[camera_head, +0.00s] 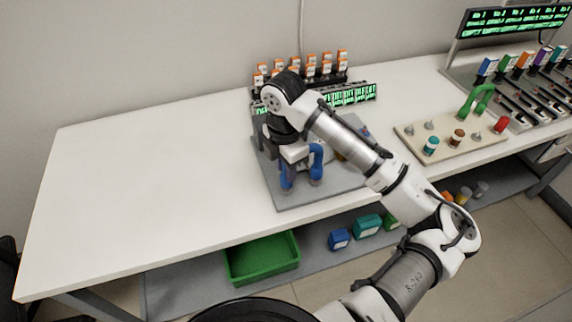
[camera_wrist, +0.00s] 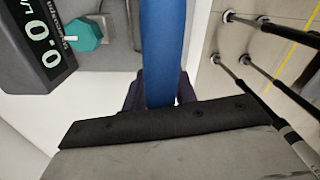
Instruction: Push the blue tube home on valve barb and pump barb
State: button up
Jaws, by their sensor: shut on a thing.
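The blue tube (camera_head: 317,162) is an arched piece standing over the grey board (camera_head: 300,199) on the bench, with its two legs pointing down. My gripper (camera_head: 288,163) is above the left leg and shut on the tube. In the wrist view the tube (camera_wrist: 163,45) runs straight between the dark fingers of my gripper (camera_wrist: 158,92). The valve barb and the pump barb cannot be made out. The tube's lower ends are too small and too covered to tell how far they sit on anything.
A rack of orange-capped bottles (camera_head: 312,66) and a green-lit display (camera_head: 350,94) stand behind. A beige board (camera_head: 455,138) with a green tube (camera_head: 477,98) lies to the right. The wrist view shows a dark readout (camera_wrist: 40,40) and teal knob (camera_wrist: 83,34). The left bench is clear.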

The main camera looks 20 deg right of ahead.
jog(key=shift+f+b, duration=0.35)
jog(key=shift+f, duration=0.25)
jog(key=shift+f, duration=0.2)
jog(key=o, duration=1.1)
jog(key=shift+r, duration=0.1)
notch_tip(320, 180, up, 14)
jog(key=shift+a+f+b, duration=0.1)
jog(key=shift+a+b, duration=0.05)
jog(key=shift+b, duration=0.45)
